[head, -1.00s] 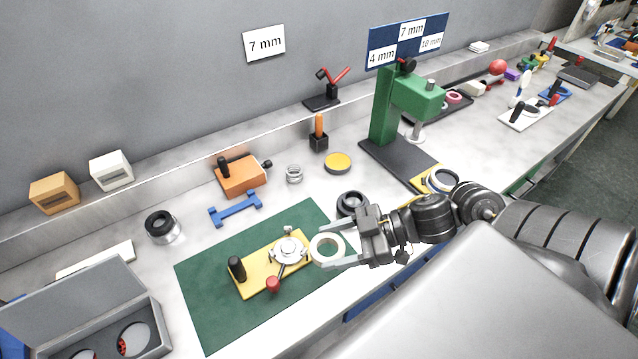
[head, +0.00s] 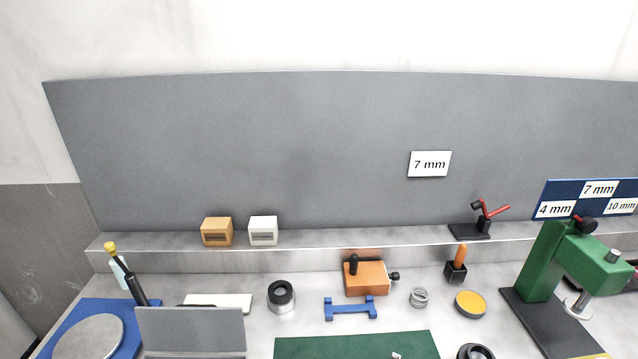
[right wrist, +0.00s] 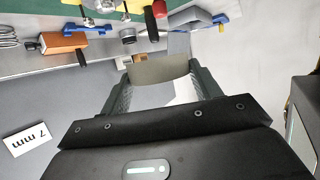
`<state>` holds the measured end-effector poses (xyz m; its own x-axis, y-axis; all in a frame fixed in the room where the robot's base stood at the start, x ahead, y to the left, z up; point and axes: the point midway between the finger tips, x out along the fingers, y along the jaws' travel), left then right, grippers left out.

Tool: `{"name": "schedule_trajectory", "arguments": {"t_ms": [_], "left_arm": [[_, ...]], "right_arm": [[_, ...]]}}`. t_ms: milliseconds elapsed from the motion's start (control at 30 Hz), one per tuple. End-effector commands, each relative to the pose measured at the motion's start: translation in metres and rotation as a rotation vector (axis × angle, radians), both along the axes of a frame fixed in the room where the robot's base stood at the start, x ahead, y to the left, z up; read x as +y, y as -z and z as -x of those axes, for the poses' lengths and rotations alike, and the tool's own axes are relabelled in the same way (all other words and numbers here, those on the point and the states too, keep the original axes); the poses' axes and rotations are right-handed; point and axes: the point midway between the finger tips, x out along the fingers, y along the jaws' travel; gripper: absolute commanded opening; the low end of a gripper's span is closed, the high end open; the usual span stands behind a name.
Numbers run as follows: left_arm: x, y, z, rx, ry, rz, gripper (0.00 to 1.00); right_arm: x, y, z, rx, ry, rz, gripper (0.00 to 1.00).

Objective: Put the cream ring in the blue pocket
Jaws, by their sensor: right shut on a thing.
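In the right wrist view my right gripper (right wrist: 160,72) is shut on the cream ring (right wrist: 160,68). The ring shows edge-on as a dull grey-cream band between the two fingertips. My right gripper is not in the head view. My left gripper is in neither current view. The raised grey lid (head: 190,330) of a case stands at the bottom left of the head view. The inside of the case is below the frame edge, and I cannot make out a blue pocket.
A green mat (head: 355,346) lies at the bottom of the head view. Behind it are an orange block (head: 367,280), a blue bracket (head: 350,310) and a black-topped cylinder (head: 281,297). A green press (head: 560,265) stands at the right. A blue board (head: 70,318) lies far left.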

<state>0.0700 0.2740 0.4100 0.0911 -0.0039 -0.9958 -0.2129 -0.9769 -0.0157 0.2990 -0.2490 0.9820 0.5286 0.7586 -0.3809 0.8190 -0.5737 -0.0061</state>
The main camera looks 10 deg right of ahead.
Motion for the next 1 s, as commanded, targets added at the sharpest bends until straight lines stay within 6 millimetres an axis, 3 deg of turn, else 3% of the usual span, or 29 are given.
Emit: {"name": "schedule_trajectory", "arguments": {"t_ms": [100,167,367,567,700,1000], "left_arm": [[0.000,0.000,0.000,0.000,0.000,0.000,0.32],[0.000,0.000,0.000,0.000,0.000,0.000,0.32],[0.000,0.000,0.002,0.002,0.000,0.000,0.32],[0.000,0.000,0.001,0.001,0.000,0.000,0.32],[0.000,0.000,0.000,0.001,0.000,0.000,0.32],[0.001,0.000,0.000,0.001,0.000,-0.001,0.32]], "right_arm": [[-0.002,0.022,0.005,0.008,0.039,-0.006,0.35],[0.000,0.032,-0.004,0.002,0.055,-0.006,0.35],[0.007,0.033,-0.040,-0.005,0.060,-0.001,0.35],[0.015,0.016,-0.085,-0.009,0.050,0.002,0.35],[0.021,-0.006,-0.116,-0.009,0.031,0.004,0.35],[0.027,-0.047,-0.148,-0.001,0.012,0.001,0.35]]}}
